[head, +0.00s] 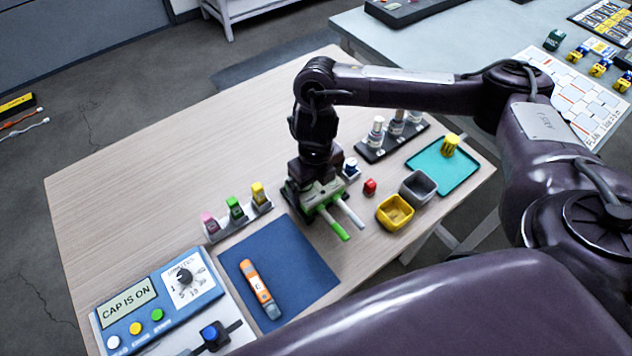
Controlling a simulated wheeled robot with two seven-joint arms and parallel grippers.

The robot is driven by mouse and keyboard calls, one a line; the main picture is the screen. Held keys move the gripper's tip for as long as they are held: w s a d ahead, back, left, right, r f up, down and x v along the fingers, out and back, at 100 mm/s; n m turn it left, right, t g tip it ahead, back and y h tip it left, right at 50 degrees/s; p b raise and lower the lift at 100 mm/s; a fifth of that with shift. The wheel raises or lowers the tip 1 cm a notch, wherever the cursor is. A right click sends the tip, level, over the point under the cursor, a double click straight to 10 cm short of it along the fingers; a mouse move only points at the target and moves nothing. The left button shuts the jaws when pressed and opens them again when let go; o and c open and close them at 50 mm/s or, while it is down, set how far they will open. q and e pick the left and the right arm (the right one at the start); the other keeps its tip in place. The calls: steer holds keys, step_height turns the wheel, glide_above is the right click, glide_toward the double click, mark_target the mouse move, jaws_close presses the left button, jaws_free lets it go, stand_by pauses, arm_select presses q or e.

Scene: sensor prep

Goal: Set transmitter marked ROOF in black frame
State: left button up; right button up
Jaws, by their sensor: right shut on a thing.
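My right gripper (352,232) points down over the middle of the wooden table, right of the blue mat. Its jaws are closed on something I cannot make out. A green bar and a pale bar stick out below it toward the lower right. I cannot read ROOF on anything. An orange and grey tube (259,288) marked C lies on the blue mat (300,250). Pink, green (235,208) and yellow pieces stand in a grey rack (238,225). A black holder (372,154) with several grey-white pieces stands behind the arm. My left gripper is out of view.
A panel (150,298) reads CAP IS ON, beside a MINUTES dial (184,277). The table's left side is clear.

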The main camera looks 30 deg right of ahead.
steer(key=shift+f+b, duration=0.3)
steer(key=shift+f, duration=0.1)
steer(key=shift+s+f, duration=0.15)
stand_by(0.5)
steer(key=o, duration=0.8)
steer(key=shift+o, duration=0.2)
steer(key=shift+s+f, duration=0.15)
steer(key=shift+r+p, duration=0.35)
steer(key=shift+r, duration=0.05)
steer(key=shift+w+r, duration=0.25)
steer(key=shift+r, duration=0.15)
steer(key=shift+r+p, duration=0.1)
steer(key=shift+p, duration=0.25)
